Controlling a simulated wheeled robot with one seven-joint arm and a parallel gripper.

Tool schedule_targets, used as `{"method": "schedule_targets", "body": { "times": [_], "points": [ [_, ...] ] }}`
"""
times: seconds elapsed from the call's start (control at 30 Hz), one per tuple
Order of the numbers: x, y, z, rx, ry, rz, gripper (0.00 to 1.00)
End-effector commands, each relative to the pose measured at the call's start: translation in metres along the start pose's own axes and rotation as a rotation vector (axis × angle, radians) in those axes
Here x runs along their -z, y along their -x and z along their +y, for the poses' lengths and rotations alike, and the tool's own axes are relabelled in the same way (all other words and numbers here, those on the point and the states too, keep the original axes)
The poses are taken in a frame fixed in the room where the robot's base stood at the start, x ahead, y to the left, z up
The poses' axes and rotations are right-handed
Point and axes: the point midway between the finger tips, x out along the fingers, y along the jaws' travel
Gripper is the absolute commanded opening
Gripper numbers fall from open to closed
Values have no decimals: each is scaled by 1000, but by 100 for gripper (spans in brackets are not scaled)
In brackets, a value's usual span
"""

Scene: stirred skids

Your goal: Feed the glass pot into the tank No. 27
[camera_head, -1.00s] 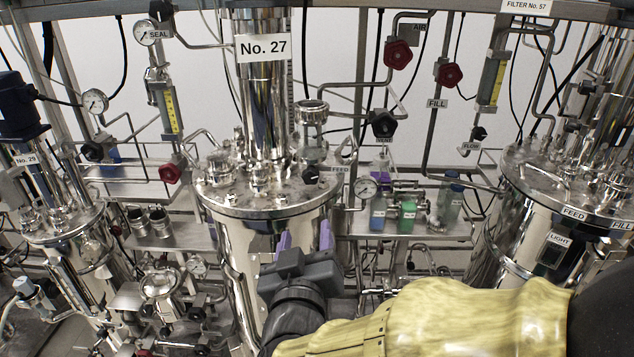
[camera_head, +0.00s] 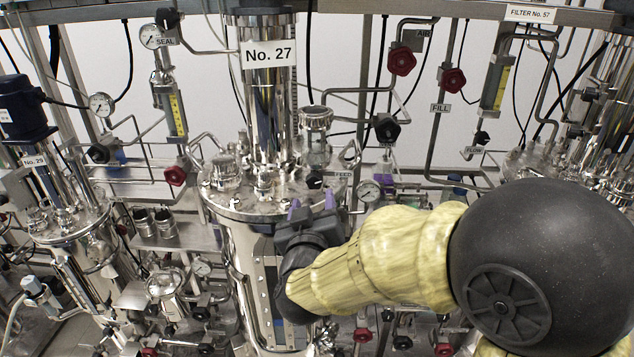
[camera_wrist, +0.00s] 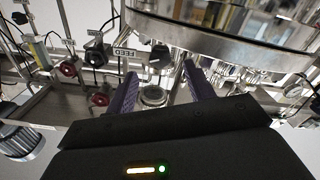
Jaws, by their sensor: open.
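Tank No. 27 (camera_head: 268,95) is a tall polished steel vessel left of centre in the head view, with a flanged lid (camera_head: 240,207) carrying several fittings and a FEED label near its right edge. I cannot pick out the glass pot; my arm hides much of the bottle shelf.
Tank No. 29 (camera_head: 65,205) stands at the left, and another steel tank stands at the right, partly behind my arm. Pipes, gauges and red valve knobs (camera_head: 401,61) line the back frame. A steel shelf (camera_head: 180,237) with two metal cups lies left of No. 27.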

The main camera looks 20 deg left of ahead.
Motion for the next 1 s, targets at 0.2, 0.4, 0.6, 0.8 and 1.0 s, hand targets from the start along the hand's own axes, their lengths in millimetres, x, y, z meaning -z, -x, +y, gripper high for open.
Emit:
{"method": "schedule_targets", "body": {
  "times": [0.2,0.4,0.6,0.8,1.0],
  "points": [
    [0,-40,2,-3,0,-3,53],
    [0,-62,1,-1,0,-1,53],
    [-1,-68,2,-4,1,-2,53],
    [-2,-68,4,-6,1,-3,41],
    [-2,-67,4,-6,1,-2,8]
  ]
}}
